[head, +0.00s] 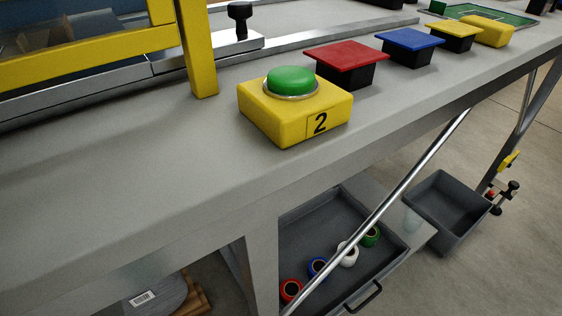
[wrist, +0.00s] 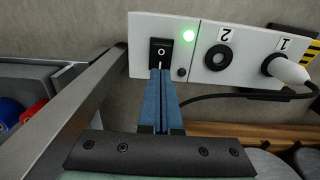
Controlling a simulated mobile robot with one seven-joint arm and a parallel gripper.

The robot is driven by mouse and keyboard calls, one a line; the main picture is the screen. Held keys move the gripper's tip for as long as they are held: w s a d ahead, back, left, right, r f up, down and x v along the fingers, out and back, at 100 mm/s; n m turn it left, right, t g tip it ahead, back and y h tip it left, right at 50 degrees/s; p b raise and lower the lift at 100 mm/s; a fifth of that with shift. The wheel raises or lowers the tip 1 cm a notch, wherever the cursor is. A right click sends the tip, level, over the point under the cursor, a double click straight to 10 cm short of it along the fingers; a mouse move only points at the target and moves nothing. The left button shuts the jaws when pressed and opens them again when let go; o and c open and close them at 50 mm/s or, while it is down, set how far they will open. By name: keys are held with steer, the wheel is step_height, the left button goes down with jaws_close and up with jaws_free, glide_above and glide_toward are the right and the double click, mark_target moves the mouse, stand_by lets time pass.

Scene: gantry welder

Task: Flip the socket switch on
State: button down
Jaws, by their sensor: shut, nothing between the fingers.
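In the wrist view the black socket switch (wrist: 161,53) sits at the left end of a white socket strip (wrist: 207,75). The switch shows a white "O" mark on its upper half. A green light (wrist: 187,36) on the strip glows just right of it. My gripper (wrist: 162,72) is shut and empty, with its blue fingertips at the lower edge of the switch, partly hiding it. I cannot tell whether they touch it. The head view shows neither the switch nor my gripper.
Socket 2 (wrist: 218,57) is empty; a white plug (wrist: 288,70) with a black cable sits in socket 1. A grey metal post (wrist: 75,112) stands left of the strip. In the head view a yellow box with a green button (head: 291,80) stands on the grey bench (head: 130,185).

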step_height(320, 180, up, 4)
steer(key=p, duration=0.4)
steer(key=shift+r, duration=0.2)
